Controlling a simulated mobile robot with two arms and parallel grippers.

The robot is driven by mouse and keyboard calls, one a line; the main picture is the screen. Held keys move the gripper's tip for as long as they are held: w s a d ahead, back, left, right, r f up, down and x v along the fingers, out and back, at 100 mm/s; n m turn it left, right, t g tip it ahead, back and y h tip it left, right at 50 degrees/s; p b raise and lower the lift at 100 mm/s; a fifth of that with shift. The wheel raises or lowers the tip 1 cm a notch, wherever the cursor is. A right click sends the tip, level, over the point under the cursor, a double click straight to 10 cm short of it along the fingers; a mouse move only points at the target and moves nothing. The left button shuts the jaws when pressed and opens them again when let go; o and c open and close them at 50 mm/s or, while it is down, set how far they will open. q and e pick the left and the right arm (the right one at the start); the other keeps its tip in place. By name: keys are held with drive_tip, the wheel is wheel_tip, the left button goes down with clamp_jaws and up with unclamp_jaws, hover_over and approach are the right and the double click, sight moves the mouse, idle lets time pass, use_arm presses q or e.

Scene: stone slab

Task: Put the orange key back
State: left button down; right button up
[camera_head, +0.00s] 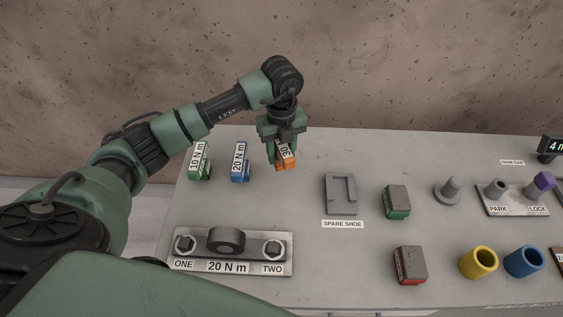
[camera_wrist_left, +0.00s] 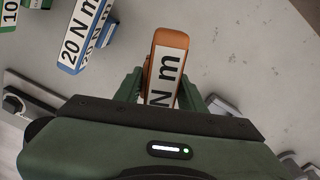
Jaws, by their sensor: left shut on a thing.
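My left gripper (camera_head: 281,150) is shut on the orange key (camera_head: 286,163) over the back of the slab, right of the blue key. In the left wrist view the orange key (camera_wrist_left: 167,45) sits between the green fingers, its white label reading "N m", with the number hidden. I cannot tell whether its base touches the slab. The blue key (camera_head: 240,162) and the green key (camera_head: 200,162) stand to the left. The blue key (camera_wrist_left: 84,35) is labelled "20 N m" in the left wrist view. My right gripper is not in view.
A plate (camera_head: 250,267) marked "20 N m" with bolts ONE and TWO lies at the front left. A grey SPARE SHOE holder (camera_head: 341,208), green-based block (camera_head: 397,201), red-based block (camera_head: 410,265), yellow cup (camera_head: 478,262) and blue cup (camera_head: 524,261) are to the right.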

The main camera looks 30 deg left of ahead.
use_arm(q)
drive_tip(key=shift+f, duration=0.75)
wheel_tip(320, 180, down, 4)
drive_tip(key=shift+r+p, duration=0.25)
drive_tip(key=shift+p, duration=0.25)
drive_tip(key=shift+f, duration=0.4)
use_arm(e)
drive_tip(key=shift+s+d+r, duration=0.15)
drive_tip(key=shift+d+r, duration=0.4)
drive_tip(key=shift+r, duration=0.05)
use_arm(q)
drive_tip(key=shift+f, duration=0.1)
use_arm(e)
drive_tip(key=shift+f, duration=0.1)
use_arm(q)
drive_tip(key=c, duration=0.8)
unclamp_jaws()
drive_tip(key=shift+c, duration=0.2)
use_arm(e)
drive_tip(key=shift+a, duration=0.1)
